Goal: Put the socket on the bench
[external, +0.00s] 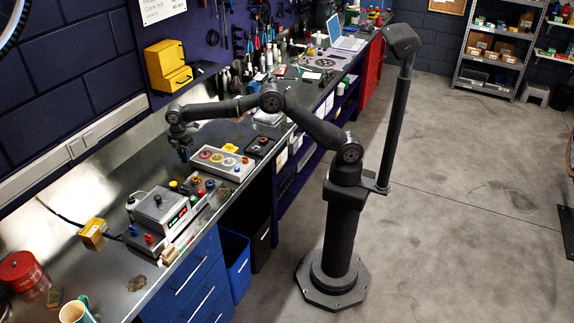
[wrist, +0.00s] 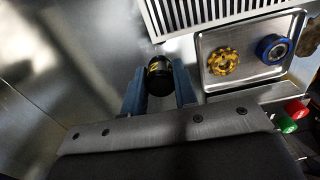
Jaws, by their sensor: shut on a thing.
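In the wrist view, a black round socket (wrist: 160,76) with a yellow marking sits between the two fingers of my gripper (wrist: 160,88). The fingers are shut on its sides. In the external view, my gripper (external: 184,152) points down over the metal bench (external: 110,180), left of a grey box with coloured rings. The socket is too small to make out there. The bare bench surface shows left of the socket in the wrist view. I cannot tell how far the socket is above it.
A metal tray (wrist: 222,88) with a yellow knobbed part (wrist: 223,61) and a blue ring (wrist: 271,48) lies right of my gripper. The ring box (external: 222,162) and a control box with red digits (external: 160,210) stand nearby. A yellow block (external: 93,231) stands farther left.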

